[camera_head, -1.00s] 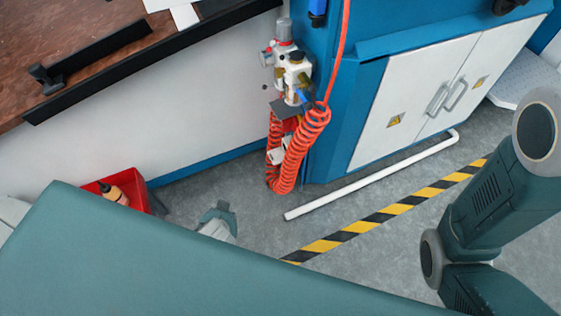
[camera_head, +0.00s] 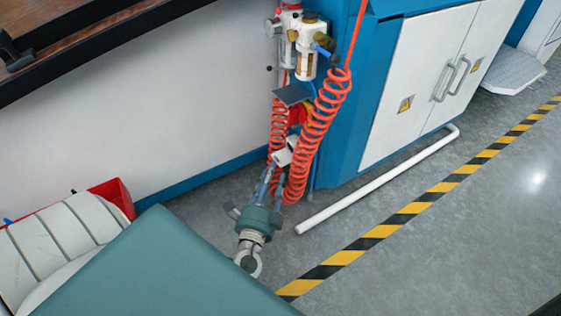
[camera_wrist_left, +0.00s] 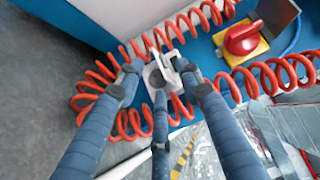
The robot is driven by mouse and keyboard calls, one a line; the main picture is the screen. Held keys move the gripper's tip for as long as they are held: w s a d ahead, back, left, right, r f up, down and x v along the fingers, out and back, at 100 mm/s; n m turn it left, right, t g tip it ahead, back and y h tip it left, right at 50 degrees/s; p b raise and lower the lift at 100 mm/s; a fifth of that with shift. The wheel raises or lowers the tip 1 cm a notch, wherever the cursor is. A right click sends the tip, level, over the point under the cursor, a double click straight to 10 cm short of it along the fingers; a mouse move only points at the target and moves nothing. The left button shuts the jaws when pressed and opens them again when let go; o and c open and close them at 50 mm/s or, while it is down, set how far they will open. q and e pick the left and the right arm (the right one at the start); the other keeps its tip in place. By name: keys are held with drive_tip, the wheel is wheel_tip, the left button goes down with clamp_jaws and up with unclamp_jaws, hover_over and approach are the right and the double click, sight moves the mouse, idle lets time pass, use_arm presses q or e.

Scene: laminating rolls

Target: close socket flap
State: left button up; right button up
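The white socket (camera_head: 281,157) is low on the blue cabinet's side, partly hidden by red coiled hose in the head view. In the left wrist view, the socket (camera_wrist_left: 158,73) shows a dark round face. Its pale flap (camera_wrist_left: 174,59) appears to stand out from the socket; its exact angle is hard to tell. My left gripper (camera_head: 269,186) is just in front of and below the socket. In the wrist view the fingers of my left gripper (camera_wrist_left: 163,84) are spread around the socket, open and holding nothing. Contact cannot be told. My right gripper is out of view.
Red coiled hose (camera_head: 323,121) hangs around the socket, close to my fingers. A red rotary switch (camera_wrist_left: 243,38) on yellow is beside it. A white pipe (camera_head: 378,182) lies on the floor to the right. A red bin (camera_head: 114,193) stands left.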

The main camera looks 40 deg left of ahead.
sight(277, 158)
use_arm(q)
drive_tip(key=b+x, duration=0.2)
drive_tip(key=x, duration=0.5)
drive_tip(key=shift+a, duration=0.15)
